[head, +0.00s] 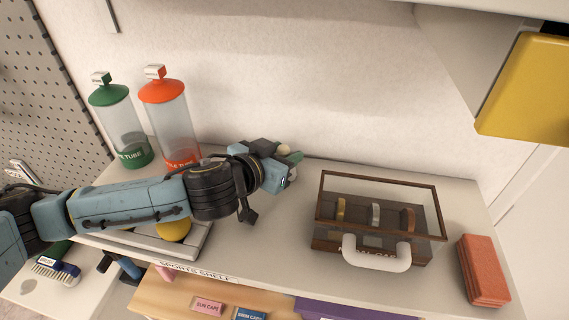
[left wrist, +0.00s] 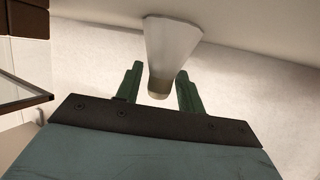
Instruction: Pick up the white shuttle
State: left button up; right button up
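The white shuttle (left wrist: 170,48) shows in the left wrist view, its wide skirt against the pale shelf surface and its rounded beige cork end pointing between my green fingertips. In the head view only its cork (head: 284,148) shows, behind my left gripper (head: 292,160); the skirt is hidden. My left gripper also shows in the left wrist view (left wrist: 158,92). Its two fingers are apart, one on each side of the cork, with a narrow gap visible on both sides. My right gripper is not in view.
A clear case (head: 328,244) with a white handle stands right of the gripper, and a red block (head: 482,270) lies beyond it. Green-lidded (head: 120,120) and orange-lidded (head: 168,120) tubes stand at the back left. A yellow panel (head: 530,90) hangs at upper right.

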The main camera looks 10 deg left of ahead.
pick_arm(q)
jog(key=shift+w, duration=0.1)
jog(key=c, duration=0.7)
